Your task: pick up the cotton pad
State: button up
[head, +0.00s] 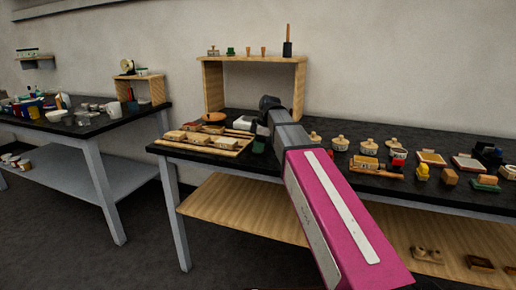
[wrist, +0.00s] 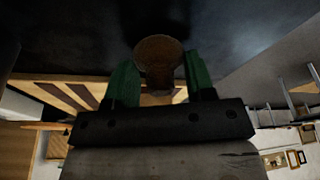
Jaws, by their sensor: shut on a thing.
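In the wrist view, my gripper (wrist: 160,77) has two green fingers. They are shut on a brown, round-headed thing (wrist: 158,52) that narrows toward the palm. I take it for the cotton pad, though the dim picture does not make this certain. It stands out past the fingertips.
The black-topped worktable (head: 345,187) carries a wooden board (head: 205,150) with blocks at left and several knobbed pots and tools at right. A wooden shelf (head: 214,88) stands behind my arm. Another table (head: 75,128) with containers is at far left.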

notch_tip(320, 180, up, 4)
jog(key=shift+r, duration=0.2)
jog(key=s+a+r, duration=0.6)
jog(key=s+a, duration=0.2)
jog(key=shift+s+r, duration=0.25)
jog(key=shift+o, duration=0.3)
dwell(2.1)
